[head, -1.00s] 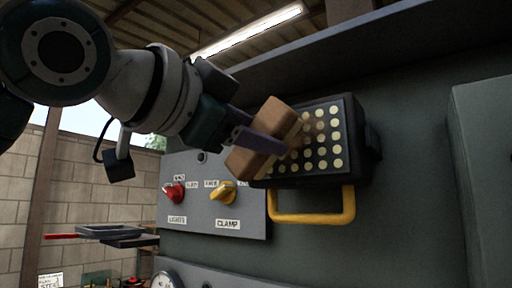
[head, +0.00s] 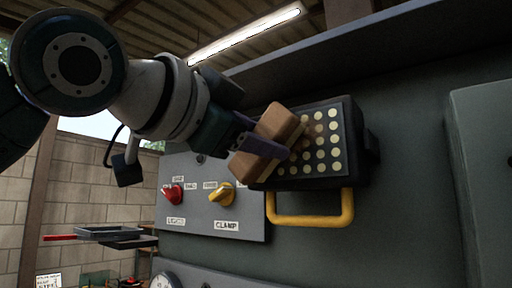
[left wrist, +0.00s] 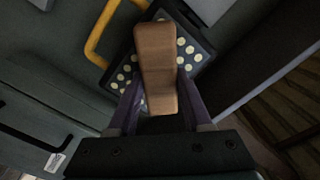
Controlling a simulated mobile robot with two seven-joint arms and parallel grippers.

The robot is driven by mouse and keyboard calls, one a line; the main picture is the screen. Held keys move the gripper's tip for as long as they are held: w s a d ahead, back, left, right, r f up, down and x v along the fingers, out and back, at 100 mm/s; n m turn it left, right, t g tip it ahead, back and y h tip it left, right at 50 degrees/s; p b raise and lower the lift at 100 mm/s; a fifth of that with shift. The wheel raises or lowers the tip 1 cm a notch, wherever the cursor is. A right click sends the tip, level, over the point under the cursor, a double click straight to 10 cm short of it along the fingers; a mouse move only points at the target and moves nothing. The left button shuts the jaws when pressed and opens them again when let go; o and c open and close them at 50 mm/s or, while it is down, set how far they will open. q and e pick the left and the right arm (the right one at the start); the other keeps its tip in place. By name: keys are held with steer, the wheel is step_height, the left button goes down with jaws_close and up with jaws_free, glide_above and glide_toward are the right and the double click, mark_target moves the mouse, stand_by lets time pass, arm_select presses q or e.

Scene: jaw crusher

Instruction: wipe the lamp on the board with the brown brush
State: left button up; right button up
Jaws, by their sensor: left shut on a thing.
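The lamp (head: 322,168) is a dark box with rows of pale round lights and a yellow handle bar (head: 318,221) below it. It is fixed to the grey-green board, and a brownish smudge shows on its upper middle. My left gripper (head: 268,148) is shut on the brown brush (head: 277,122), which lies tilted over the left part of the lamp face. The bristle side faces the lamp; I cannot tell whether it touches. In the left wrist view the brush (left wrist: 156,62) sits between the purple fingers and hides the middle of the lamp (left wrist: 194,50). My right gripper is not in view.
Left of the lamp is a grey panel with a red knob (head: 172,193) and a yellow knob (head: 221,193), labelled LIGHTS and CLAMP. A grey cabinet (head: 482,180) juts out at the right. A dark tray (head: 110,233) stands at the lower left.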

arm_select(q)
steer(key=shift+w+d, duration=0.35)
steer(key=shift+w, duration=0.15)
steer(key=shift+s+d+p, duration=0.35)
steer(key=shift+s+d, duration=0.9)
steer(key=shift+d, duration=0.3)
steer(key=shift+s+d, duration=0.5)
steer(key=shift+d, duration=0.3)
steer(key=shift+s+d, duration=0.5)
steer(key=shift+d, duration=0.25)
steer(key=shift+s+p, duration=0.1)
steer(key=shift+p, duration=0.3)
